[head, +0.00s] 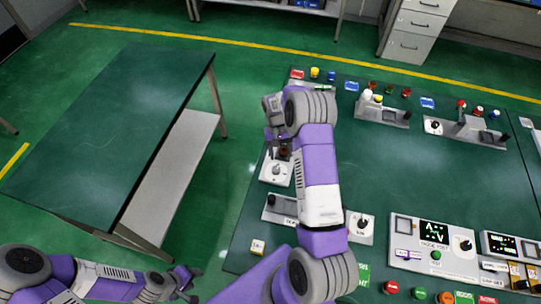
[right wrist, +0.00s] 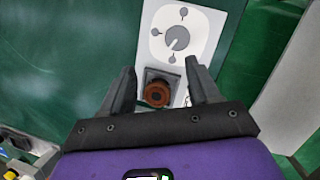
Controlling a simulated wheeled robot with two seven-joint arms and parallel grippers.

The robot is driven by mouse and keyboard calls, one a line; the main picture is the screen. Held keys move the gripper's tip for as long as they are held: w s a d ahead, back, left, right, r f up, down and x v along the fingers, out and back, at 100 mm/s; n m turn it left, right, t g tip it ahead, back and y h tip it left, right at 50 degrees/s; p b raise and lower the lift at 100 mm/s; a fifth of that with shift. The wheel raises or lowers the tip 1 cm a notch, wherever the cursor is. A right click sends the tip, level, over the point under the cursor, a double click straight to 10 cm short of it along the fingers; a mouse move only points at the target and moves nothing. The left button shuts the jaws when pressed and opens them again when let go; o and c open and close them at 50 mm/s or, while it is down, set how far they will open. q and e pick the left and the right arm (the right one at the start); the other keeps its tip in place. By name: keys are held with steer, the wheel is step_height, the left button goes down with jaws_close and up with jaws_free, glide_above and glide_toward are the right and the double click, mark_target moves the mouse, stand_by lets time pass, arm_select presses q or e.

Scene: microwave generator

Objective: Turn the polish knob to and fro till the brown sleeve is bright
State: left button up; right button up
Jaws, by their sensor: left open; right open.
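The brown sleeve (right wrist: 157,94) sits in a dark square holder beside a white plate and looks dull reddish brown. It also shows in the head view (head: 284,153), partly hidden by my arm. A grey round knob (right wrist: 177,38) with a pointer is on the white plate, with small marks around it; it also shows in the head view (head: 276,170). I cannot read which knob it is. My right gripper (right wrist: 163,76) is open above the sleeve, its fingers to either side of it in the picture; contact cannot be told. My left gripper (head: 187,282) is open, low at left, away from the bench.
The green bench (head: 330,240) carries several other panels, including a display panel (head: 432,240) with a knob, and coloured buttons along its near edge. Small coloured parts stand along the far edge. An empty green table (head: 110,120) stands at left, with open floor between.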

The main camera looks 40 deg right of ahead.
mark_target(276, 170)
steer(key=s+a+r+n+t+p, duration=0.1)
steer(key=s+a+r+t+p, duration=0.1)
steer(key=p, duration=0.4)
steer(key=shift+s+a+r+n+t+h, duration=0.2)
steer(key=shift+s+a+n+t+h, duration=0.1)
steer(key=shift+s+t+h, duration=0.1)
steer(key=shift+w+a+f, duration=0.1)
steer(key=shift+w+a, duration=0.15)
steer(key=shift+a, duration=0.1)
steer(key=shift+a+f+t, duration=0.15)
steer(key=shift+f+t, duration=0.1)
steer(key=shift+t, duration=0.05)
arm_select(q)
step_height(276, 170, up, 9)
steer(key=s+p, duration=0.1)
steer(key=shift+s+r, duration=0.15)
steer(key=shift+s, duration=0.05)
arm_select(e)
steer(key=shift+f, duration=3.55)
